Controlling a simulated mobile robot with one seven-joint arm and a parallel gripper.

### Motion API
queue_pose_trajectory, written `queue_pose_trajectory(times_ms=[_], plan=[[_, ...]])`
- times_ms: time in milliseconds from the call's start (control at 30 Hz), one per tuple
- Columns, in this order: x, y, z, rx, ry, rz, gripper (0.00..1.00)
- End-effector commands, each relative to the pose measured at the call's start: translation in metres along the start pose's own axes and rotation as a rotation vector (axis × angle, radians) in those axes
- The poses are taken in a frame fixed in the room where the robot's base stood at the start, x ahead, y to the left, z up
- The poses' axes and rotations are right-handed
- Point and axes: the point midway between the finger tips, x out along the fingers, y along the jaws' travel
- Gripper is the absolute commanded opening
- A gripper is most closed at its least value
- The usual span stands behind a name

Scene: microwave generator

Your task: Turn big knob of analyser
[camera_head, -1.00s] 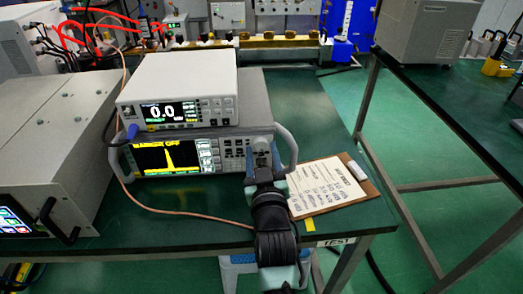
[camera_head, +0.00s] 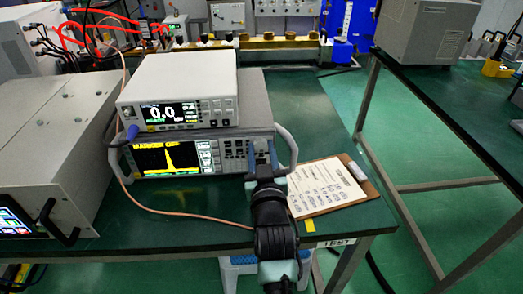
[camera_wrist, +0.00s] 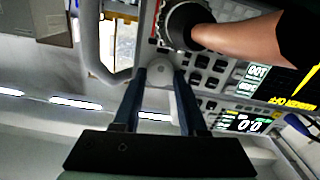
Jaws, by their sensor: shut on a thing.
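The analyser (camera_head: 167,159) is the lower unit of the stack, with a yellow trace and "MARKER OFF" on its screen. Its big knob is at the right of its front panel, hidden behind my gripper (camera_head: 263,152) in the head view. In the wrist view the light grey round knob (camera_wrist: 158,73) sits between the two dark blue fingers of my gripper (camera_wrist: 160,80). The fingers are shut on it, one on each side.
A white meter (camera_head: 180,92) stands on the analyser. A copper cable (camera_head: 190,213) loops in front; its connector (camera_wrist: 187,24) is near the knob in the wrist view. A clipboard (camera_head: 333,188) lies right of my arm. A grey cabinet (camera_head: 50,140) stands left.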

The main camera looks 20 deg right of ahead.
Motion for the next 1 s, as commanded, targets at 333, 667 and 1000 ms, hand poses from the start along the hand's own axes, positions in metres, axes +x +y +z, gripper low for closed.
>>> queue_pose_trajectory(times_ms=[333, 667, 1000], plan=[[-0.0001, 0.0007, -0.0001, 0.291, 0.000, 0.000, 0.00], [-0.0001, 0.0009, 0.0002, 0.291, 0.000, 0.000, 0.54], [-0.0026, 0.0009, 0.0006, 0.290, -0.001, 0.000, 0.54]])
